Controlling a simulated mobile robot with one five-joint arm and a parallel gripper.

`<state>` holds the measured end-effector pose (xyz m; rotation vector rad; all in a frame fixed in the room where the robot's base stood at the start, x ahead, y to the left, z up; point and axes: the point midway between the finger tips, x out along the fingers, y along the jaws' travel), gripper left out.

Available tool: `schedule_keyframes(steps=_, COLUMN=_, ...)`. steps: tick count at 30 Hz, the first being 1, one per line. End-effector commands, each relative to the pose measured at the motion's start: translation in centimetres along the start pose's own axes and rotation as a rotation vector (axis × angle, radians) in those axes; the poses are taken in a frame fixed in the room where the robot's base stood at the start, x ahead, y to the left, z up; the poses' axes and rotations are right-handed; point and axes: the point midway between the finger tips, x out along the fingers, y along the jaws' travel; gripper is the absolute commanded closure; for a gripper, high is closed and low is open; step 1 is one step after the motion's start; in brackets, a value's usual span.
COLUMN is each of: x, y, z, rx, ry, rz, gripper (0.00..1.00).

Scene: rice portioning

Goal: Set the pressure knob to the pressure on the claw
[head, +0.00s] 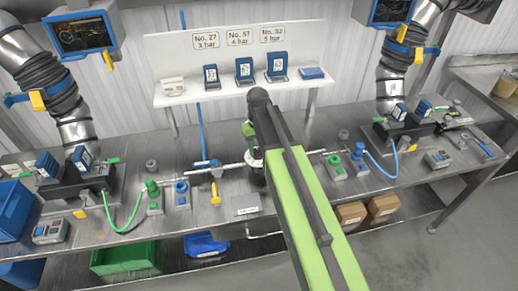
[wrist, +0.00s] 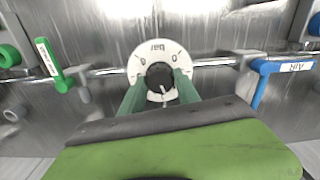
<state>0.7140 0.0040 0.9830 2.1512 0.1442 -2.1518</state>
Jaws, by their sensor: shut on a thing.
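In the head view my arm hides most of the knob and the fingers. Three blue blocks (head: 244,70) stand on the back shelf under signs (head: 207,40) reading 3 bar, 4 bar and 5 bar.
A thin metal pipe (wrist: 215,62) runs left and right from the dial. A green-handled valve (wrist: 52,66) is at left and a blue "AIR" handle (wrist: 262,82) at right. The steel bench (head: 120,150) holds more valves, hoses and dark fixtures.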

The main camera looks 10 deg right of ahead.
Motion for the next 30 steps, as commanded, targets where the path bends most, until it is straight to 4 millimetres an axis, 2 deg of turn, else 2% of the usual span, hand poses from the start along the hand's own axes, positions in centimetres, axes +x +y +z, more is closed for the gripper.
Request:
schedule_keyframes(steps=12, x=-0.01, y=0.02, z=-0.06, rx=0.259, ry=0.002, rz=-0.001, gripper=1.0)
schedule_keyframes(steps=30, x=-0.01, y=0.04, z=-0.08, rx=0.331, ry=0.003, rz=-0.001, gripper=1.0)
